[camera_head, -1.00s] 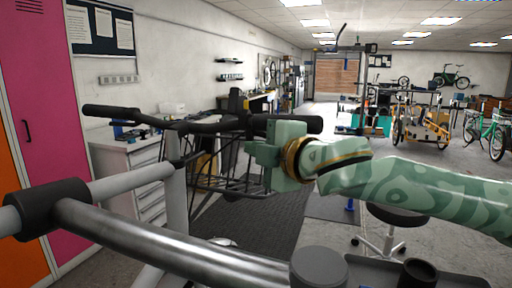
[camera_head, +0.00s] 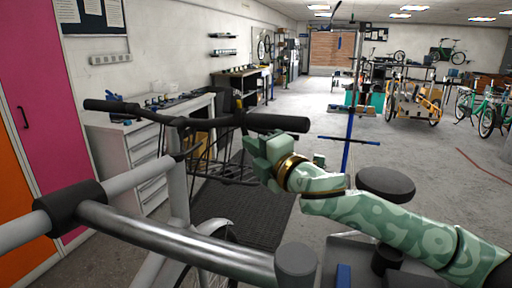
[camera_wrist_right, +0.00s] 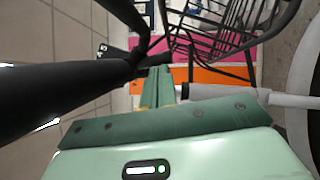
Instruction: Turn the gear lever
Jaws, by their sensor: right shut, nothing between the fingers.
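A bike's dark handlebar (camera_head: 212,120) crosses the middle of the head view, with its right grip (camera_head: 278,122) pointing toward the right. The same grip looms large and black at the left of the wrist view (camera_wrist_right: 60,92). A small dark part with pale marks (camera_wrist_right: 112,52) sits by the bar's inner end there; I cannot tell whether it is the gear lever. My right gripper (camera_head: 256,155) is just below the right grip in the head view. Its fingers (camera_wrist_right: 159,86) are shut and empty, close to the bar; contact cannot be told. My left gripper is not in view.
A black wire basket (camera_wrist_right: 235,25) lies beyond the fingers. A metal frame tube (camera_head: 175,245) crosses the near left. A drawer cabinet (camera_head: 130,155) and pink locker (camera_head: 45,100) stand at left. A dark stool (camera_head: 385,182) stands at right. Open floor lies beyond.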

